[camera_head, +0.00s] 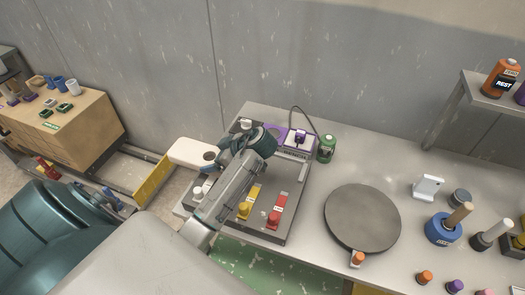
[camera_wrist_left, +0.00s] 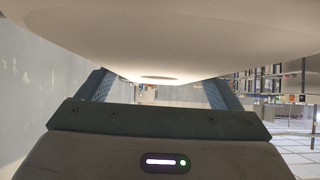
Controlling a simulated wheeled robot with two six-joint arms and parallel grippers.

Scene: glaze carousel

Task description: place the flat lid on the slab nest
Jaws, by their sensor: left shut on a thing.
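A cream, flat, rounded plate, which I take for the flat lid (camera_head: 188,151), is held out at the left of the bench in the head view. Its underside fills the top of the left wrist view (camera_wrist_left: 160,40). My left gripper (camera_head: 214,156) is shut on it; in the left wrist view its two fingers (camera_wrist_left: 158,88) rise on either side below the plate. A dark grey panel (camera_head: 264,223) with white, yellow and red knobs lies partly under my left arm. I cannot tell which thing is the slab nest. My right gripper is not in view.
A round dark turntable (camera_head: 362,219) stands right of the panel. A purple-and-white device (camera_head: 299,142) and a green jar (camera_head: 326,148) are behind it. A blue pot (camera_head: 443,229) and several small items fill the right side. A wooden cabinet (camera_head: 72,128) stands far left.

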